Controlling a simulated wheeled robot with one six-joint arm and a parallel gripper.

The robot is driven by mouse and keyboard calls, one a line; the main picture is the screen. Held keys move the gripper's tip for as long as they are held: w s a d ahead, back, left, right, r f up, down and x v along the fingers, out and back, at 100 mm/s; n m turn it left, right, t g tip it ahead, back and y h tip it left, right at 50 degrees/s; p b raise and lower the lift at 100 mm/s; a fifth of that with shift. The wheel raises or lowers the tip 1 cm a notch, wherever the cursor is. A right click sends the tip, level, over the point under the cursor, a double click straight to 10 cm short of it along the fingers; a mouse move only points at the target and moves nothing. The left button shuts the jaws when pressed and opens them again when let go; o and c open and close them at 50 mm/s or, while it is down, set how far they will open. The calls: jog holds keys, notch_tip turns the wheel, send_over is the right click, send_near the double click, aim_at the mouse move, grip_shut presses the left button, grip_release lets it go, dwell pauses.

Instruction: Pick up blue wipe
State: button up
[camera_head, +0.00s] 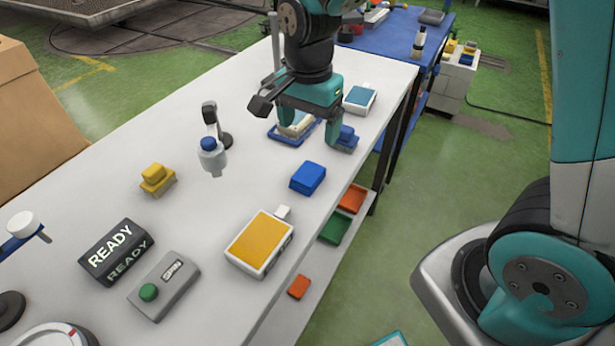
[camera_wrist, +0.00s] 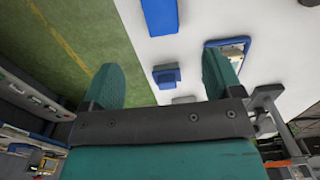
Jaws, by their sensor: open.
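A small stepped blue piece, which I take to be the blue wipe (camera_head: 347,135), lies near the right edge of the white table. In the head view it is beside my gripper's right fingertip, which partly overlaps it. In the wrist view the blue wipe (camera_wrist: 166,76) shows in the gap between the two fingers. My gripper (camera_head: 312,128) points down over the table, open, with nothing held. Its fingers also show in the wrist view (camera_wrist: 163,82). I cannot tell the exact height of the fingertips above the wipe.
A blue block (camera_head: 308,178) lies nearer on the table. A white box with a blue top (camera_head: 360,97) stands behind. A yellow stepped piece (camera_head: 157,178) and a yellow-topped box (camera_head: 262,240) are nearer.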

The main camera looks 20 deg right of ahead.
aim_at(308, 173)
notch_tip(308, 173, down, 13)
jog(key=shift+w+a+r+p, duration=0.1)
jog(key=shift+p, duration=0.5)
jog(key=shift+c, duration=0.2)
jog(key=c, duration=1)
